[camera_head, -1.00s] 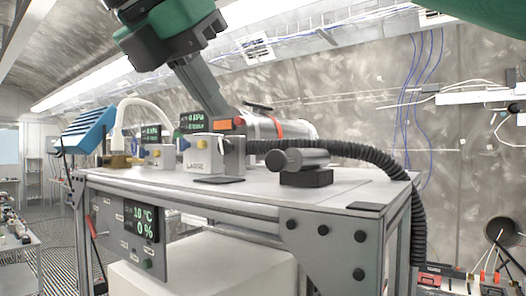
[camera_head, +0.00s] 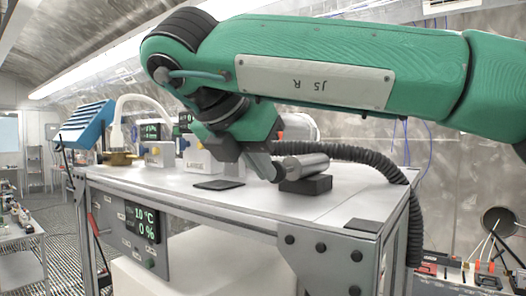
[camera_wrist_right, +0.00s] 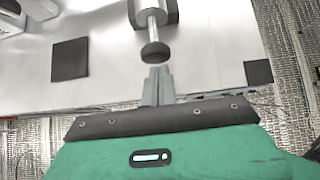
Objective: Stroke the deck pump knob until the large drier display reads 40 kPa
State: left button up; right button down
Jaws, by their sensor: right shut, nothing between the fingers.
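The deck pump, a grey metal cylinder (camera_head: 307,164) on a black block (camera_head: 306,185), lies on the cart top. Its dark round knob (camera_wrist_right: 155,52) sits at the end of a thin rod in the right wrist view. My right gripper (camera_head: 264,165) is shut and empty beside the knob end. In the wrist view its fingertips (camera_wrist_right: 158,73) point at the knob with a small gap showing. The large drier (camera_head: 195,160) stands at the back of the cart. Its display (camera_head: 185,122) is partly hidden by my arm and cannot be read. My left gripper is not in view.
A second drier with a green-lit display (camera_head: 150,131) stands left of the large one. A black ribbed hose (camera_head: 372,156) runs behind the pump and down the cart's right side. A dark flat pad (camera_head: 219,184) lies on the otherwise clear front deck.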

aim_at(274, 162)
jog(key=shift+w+d, duration=0.1)
jog(key=shift+w, duration=0.15)
jog(key=shift+f, duration=0.1)
jog(key=shift+w+d+f+b, duration=0.1)
jog(key=shift+w+d+b, duration=0.15)
jog(key=shift+w+b, duration=0.1)
jog(key=shift+w+d+b, duration=0.55)
jog(key=shift+w+d, duration=0.1)
jog(key=shift+w, duration=0.2)
jog(key=shift+w+r, duration=0.1)
jog(key=shift+r, duration=0.1)
